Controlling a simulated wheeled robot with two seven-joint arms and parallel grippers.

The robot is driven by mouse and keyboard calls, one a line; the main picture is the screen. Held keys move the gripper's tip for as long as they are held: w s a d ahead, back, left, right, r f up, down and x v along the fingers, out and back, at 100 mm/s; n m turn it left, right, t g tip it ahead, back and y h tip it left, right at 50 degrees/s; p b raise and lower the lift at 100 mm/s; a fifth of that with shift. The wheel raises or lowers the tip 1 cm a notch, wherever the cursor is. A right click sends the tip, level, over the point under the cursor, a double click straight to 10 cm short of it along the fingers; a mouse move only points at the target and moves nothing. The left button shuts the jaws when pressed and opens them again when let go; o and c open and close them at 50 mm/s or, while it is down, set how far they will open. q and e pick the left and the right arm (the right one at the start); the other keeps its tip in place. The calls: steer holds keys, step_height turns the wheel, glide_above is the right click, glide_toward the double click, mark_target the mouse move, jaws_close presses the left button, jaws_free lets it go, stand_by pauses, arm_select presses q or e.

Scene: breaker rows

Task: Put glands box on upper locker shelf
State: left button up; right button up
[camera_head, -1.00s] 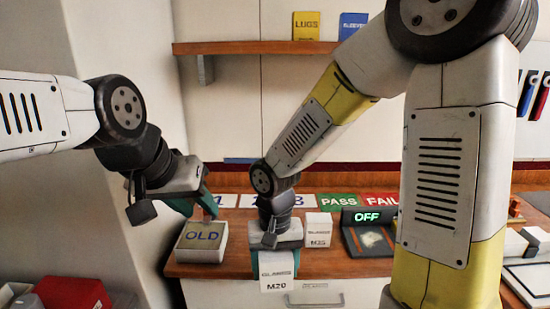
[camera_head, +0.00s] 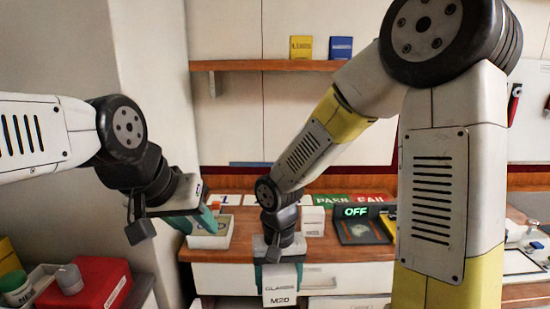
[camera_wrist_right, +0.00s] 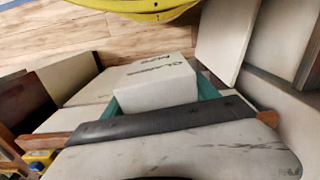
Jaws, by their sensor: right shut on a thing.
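The white glands box marked M20 (camera_head: 280,285) is held in my right gripper (camera_head: 279,268), in front of the counter edge. In the right wrist view the box (camera_wrist_right: 155,85) sits between the two teal fingers of my right gripper (camera_wrist_right: 160,103). My left gripper (camera_head: 203,218) is at the white tray (camera_head: 212,240) on the counter's left; its fingertips are partly hidden, and I cannot tell its opening. The wooden shelf (camera_head: 250,65) is on the wall above, holding a yellow LUGS box (camera_head: 301,47) and a blue box (camera_head: 341,47).
Another white box (camera_head: 313,220) stands on the counter (camera_head: 340,254) beside the OFF display unit (camera_head: 360,226). The shelf's left part is bare.

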steer(key=shift+m, duration=0.5)
steer(key=w+d+f, duration=0.2)
steer(key=w+d, duration=0.2)
steer(key=d, duration=0.1)
steer(key=w+d+f, duration=0.3)
steer(key=w+d, duration=0.1)
steer(key=w, duration=0.1)
steer(key=w+d+f, duration=0.2)
steer(key=w+d, duration=0.2)
steer(key=d, duration=0.1)
steer(key=shift+w+d+f, duration=0.15)
steer(key=shift+w+d, duration=0.15)
steer(key=shift+d, duration=0.05)
steer(key=shift+a, duration=0.1)
